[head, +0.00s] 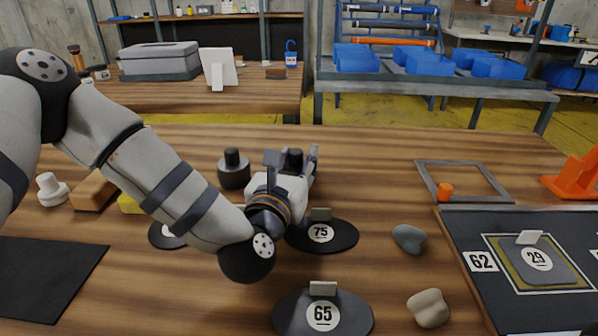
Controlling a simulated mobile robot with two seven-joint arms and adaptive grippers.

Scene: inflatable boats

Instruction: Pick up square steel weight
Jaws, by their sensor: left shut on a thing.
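My left gripper (291,158) is shut on a dark weight with a knob, above the middle of the wooden table. The knob (295,157) shows between the fingers. The weight's body is hidden behind the gripper, so I cannot tell from its outline whether it is square or whether it touches the table. A round dark weight (234,172) with a similar knob stands upright just left of the gripper. My right gripper is not in view.
Black round patches marked 75 (345,236) and 65 (358,316) lie in front. Grey (408,238) and beige (428,308) stones lie right of them.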

